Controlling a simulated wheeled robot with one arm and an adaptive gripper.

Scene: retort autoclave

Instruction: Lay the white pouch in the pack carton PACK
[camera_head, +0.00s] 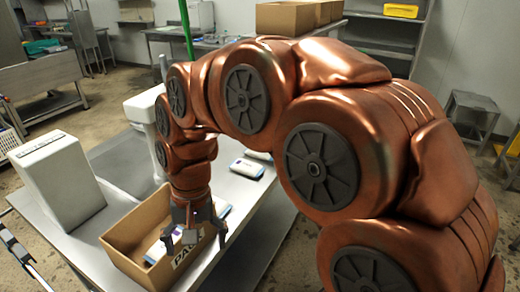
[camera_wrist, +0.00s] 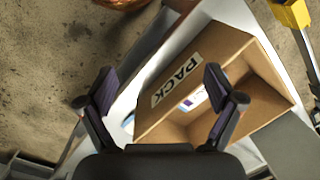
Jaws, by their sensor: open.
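The pack carton (camera_head: 138,222) is an open brown box on the metal table. Its PACK label (camera_wrist: 176,80) shows clearly in the wrist view. A white pouch with a purple mark (camera_head: 160,250) lies inside the carton; part of it also shows in the wrist view (camera_wrist: 194,100), partly hidden by the carton wall. My gripper (camera_head: 206,238) is over the carton's label side, pointing down. Its two fingers are spread apart in the wrist view (camera_wrist: 160,82) with nothing held between them. Another pouch (camera_head: 223,211) lies just outside the carton, partly hidden by my gripper.
A white pouch with a dark mark (camera_head: 247,168) lies farther back on the table, with another pouch (camera_head: 260,155) partly hidden by my arm. A white boxy machine (camera_head: 58,180) stands left of the carton. A yellow object (camera_wrist: 292,12) is at the wrist view's upper right.

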